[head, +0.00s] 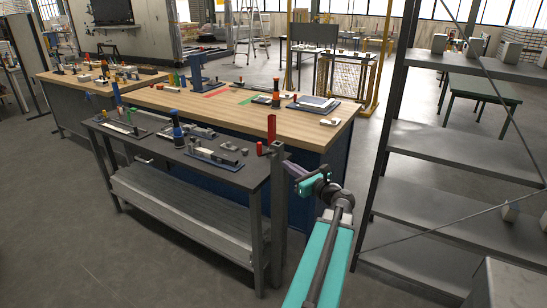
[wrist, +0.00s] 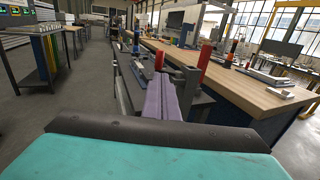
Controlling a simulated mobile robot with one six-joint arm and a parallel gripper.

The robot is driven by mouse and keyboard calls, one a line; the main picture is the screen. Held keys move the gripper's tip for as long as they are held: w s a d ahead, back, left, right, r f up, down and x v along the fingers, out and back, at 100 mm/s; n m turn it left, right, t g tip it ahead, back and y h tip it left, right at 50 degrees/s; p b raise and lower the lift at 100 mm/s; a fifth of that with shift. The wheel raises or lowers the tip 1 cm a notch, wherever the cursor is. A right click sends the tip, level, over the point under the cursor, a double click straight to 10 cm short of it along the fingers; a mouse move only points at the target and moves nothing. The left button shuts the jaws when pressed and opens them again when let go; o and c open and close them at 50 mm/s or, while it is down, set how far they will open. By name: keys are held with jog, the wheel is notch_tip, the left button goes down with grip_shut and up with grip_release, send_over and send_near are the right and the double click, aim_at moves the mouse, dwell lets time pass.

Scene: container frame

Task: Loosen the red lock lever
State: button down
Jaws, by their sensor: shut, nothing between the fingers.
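The red lock lever (head: 271,128) stands upright on top of a grey metal post (head: 277,190) at the right end of the dark bench. A smaller red knob (head: 259,148) sits just left of it. My gripper (head: 290,166) has purple fingers, shut and empty, to the right of the post and lower than the lever. In the wrist view the lever (wrist: 204,62) rises just right of my purple fingers (wrist: 162,80), and the small knob (wrist: 159,57) shows beyond their tips. I see no contact with the lever. The fingers hide part of the post and bench.
The dark bench (head: 155,148) carries trays, a blue and black bottle (head: 177,132) and small parts. A wooden workbench (head: 235,112) stands behind it. A grey metal shelf rack (head: 440,150) stands to the right of my arm. Open floor (head: 60,230) lies at left.

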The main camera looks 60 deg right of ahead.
aim_at(261, 148)
jog(key=p+x, duration=0.4)
jog(key=x, duration=1)
jog(key=shift+s+m+h, duration=0.25)
jog(key=shift+m+h, duration=0.05)
dwell(0.4)
